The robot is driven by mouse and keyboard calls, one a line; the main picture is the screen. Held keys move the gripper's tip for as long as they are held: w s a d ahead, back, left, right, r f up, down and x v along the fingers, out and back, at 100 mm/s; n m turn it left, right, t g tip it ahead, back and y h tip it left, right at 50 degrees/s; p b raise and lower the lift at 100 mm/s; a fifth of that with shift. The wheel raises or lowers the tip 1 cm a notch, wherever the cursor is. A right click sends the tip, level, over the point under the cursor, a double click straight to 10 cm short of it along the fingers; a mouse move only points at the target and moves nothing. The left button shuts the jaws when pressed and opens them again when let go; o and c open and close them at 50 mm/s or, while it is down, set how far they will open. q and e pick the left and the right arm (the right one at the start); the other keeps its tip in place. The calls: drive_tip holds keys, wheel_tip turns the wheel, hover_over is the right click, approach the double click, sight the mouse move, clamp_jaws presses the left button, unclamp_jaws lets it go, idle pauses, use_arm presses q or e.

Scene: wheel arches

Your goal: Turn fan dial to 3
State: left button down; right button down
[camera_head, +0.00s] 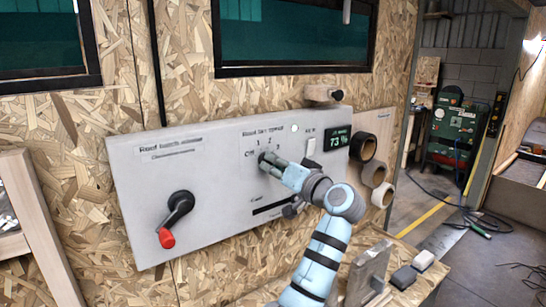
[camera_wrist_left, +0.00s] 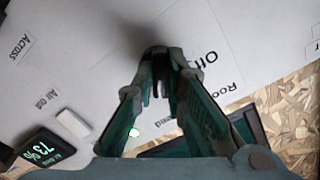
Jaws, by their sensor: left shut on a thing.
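The fan dial is a small dark knob on the grey wall panel (camera_head: 130,185), under the heading "Roof fan speed", with the marks 1, 2 and 3 around it. My left gripper (camera_head: 268,162) is at the dial, its fingers closed on it. In the left wrist view, the gripper (camera_wrist_left: 160,88) has its fingertips together at the dark dial (camera_wrist_left: 155,52), with the word "Off" beside it. The fingers hide most of the dial, so I cannot tell which mark it points to. My right gripper is not in view.
A black crank with a red knob (camera_head: 166,238) is at the panel's lower left. A lit display (camera_head: 338,139) reads 73%, with a white switch (camera_head: 310,146) beside it. Tape rolls (camera_head: 379,172) hang at the right. Small blocks (camera_head: 404,277) lie on a wooden surface below.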

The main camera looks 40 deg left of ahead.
use_arm(q)
drive_tip(key=shift+r+m+p, duration=0.15)
drive_tip(key=shift+m+p, duration=0.85)
drive_tip(key=shift+m, duration=0.2)
drive_tip(key=shift+r+m+p, duration=0.1)
drive_tip(key=shift+m+p, duration=0.85)
drive_tip(key=shift+m, duration=0.25)
drive_tip(key=shift+f, duration=0.1)
drive_tip(key=c, duration=1.7)
unclamp_jaws()
drive_tip(key=shift+o, duration=0.3)
drive_tip(key=shift+w+d, duration=0.1)
drive_tip(key=shift+d+f, duration=0.1)
drive_tip(key=v, duration=0.7)
drive_tip(key=shift+d, duration=0.2)
